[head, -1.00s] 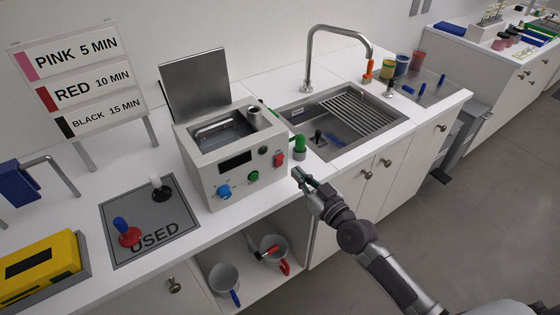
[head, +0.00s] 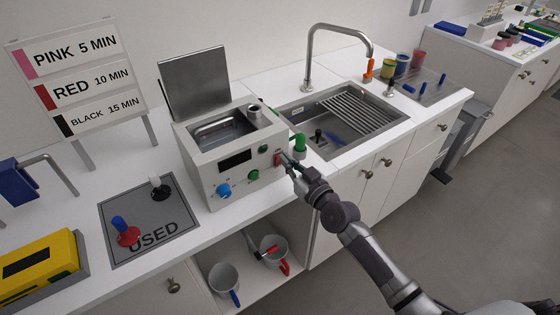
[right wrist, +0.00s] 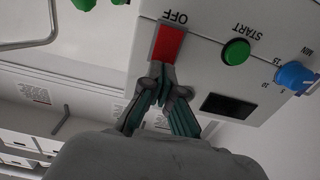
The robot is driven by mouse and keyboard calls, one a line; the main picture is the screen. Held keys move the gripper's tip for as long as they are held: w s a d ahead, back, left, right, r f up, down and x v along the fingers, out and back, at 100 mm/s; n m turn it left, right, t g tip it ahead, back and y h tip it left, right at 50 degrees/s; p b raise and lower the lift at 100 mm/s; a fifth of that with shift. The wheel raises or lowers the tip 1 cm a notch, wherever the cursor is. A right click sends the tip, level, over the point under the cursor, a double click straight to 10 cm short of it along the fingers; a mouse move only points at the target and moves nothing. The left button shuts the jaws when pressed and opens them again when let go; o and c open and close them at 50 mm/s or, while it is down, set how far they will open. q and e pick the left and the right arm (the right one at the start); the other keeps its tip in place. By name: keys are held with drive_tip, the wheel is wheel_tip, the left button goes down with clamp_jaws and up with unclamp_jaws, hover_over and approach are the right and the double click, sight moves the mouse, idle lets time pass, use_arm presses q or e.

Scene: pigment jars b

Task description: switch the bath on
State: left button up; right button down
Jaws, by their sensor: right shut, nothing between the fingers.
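The bath (head: 215,160) is a pale box with an open lid, standing on the white counter left of the sink. Its front has a dark display (head: 235,161), a blue knob (head: 224,190), green buttons and a red switch (head: 277,160) near the right edge. In the right wrist view the red switch (right wrist: 169,44) has "OFF" beside it, and a green button (right wrist: 236,52) is marked "START". My right gripper (head: 284,163) is shut and empty, its fingertips at the red switch, covering part of it. In the right wrist view the fingertips (right wrist: 161,75) overlap the switch's edge; contact cannot be told.
A "USED" mat (head: 178,225) holds two stampers at the left. Mugs (head: 224,278) stand on the shelf below.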

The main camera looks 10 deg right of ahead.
drive_tip(key=shift+w+a, duration=0.1)
drive_tip(key=shift+w, duration=0.05)
drive_tip(key=shift+w+a, duration=0.1)
drive_tip(key=shift+w, duration=0.2)
drive_tip(key=v, duration=0.4)
drive_tip(key=shift+s+p, duration=0.1)
drive_tip(key=shift+p, duration=0.3)
drive_tip(key=v, duration=1.2)
